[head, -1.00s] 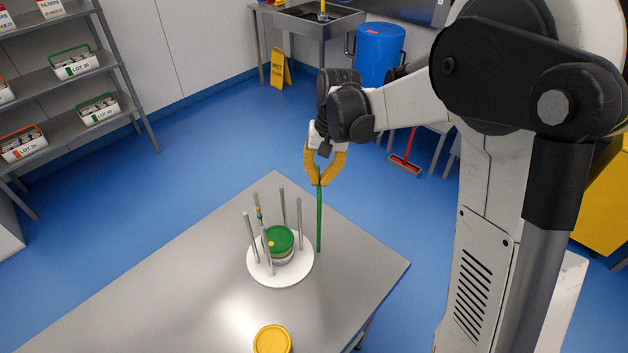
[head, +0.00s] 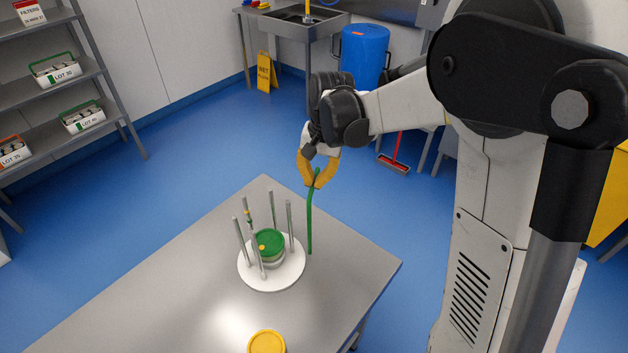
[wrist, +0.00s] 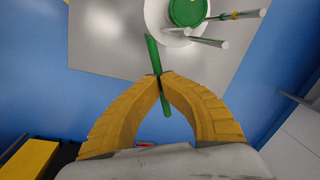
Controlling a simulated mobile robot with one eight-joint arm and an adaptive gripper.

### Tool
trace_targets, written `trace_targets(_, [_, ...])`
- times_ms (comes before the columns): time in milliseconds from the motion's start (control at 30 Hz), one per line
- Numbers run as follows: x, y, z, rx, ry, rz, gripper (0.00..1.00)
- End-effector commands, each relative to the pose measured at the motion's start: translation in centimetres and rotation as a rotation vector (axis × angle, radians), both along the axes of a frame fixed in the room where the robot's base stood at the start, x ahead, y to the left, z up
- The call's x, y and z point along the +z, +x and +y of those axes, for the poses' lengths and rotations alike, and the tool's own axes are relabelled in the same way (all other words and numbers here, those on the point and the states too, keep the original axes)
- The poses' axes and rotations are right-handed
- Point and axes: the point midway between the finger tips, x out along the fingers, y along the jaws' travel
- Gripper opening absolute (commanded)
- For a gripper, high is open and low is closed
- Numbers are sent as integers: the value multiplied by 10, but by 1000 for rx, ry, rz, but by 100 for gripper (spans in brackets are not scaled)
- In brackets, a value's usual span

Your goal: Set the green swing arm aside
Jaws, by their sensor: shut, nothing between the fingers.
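The green swing arm (head: 309,225) is a thin green rod. In the head view it hangs down from my fingertips, and its lower end shows just right of the round white base. My gripper (head: 316,184) has yellow fingers and is shut, above the table's far right side. In the wrist view the green swing arm (wrist: 152,52) crosses at the closed fingertips (wrist: 159,76); I cannot tell whether it touches them. The white base (head: 290,275) bears several upright grey posts and a tub with a green lid (head: 270,241). One post has a small yellow-and-green band.
A yellow lid (head: 266,343) is at the near edge of view on the grey table (head: 190,290). The table's left part is clear. A shelf of labelled carriers (head: 60,72) stands left. A blue bin (head: 362,55) and yellow floor sign (head: 265,72) stand behind.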

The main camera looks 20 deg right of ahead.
Motion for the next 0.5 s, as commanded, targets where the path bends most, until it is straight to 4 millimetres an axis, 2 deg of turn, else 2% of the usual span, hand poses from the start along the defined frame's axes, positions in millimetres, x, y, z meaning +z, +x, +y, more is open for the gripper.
trace_targets(67, [-2, -2, 0, 0, -1, 4, 4])
trace_targets(100, [-2, -2, 0, 0, -1, 4, 16])
trace_targets(167, [-2, -2, 0, 0, -1, 4, 32])
trace_targets(500, [2, -1, 0, 0, 0, 1, 32])
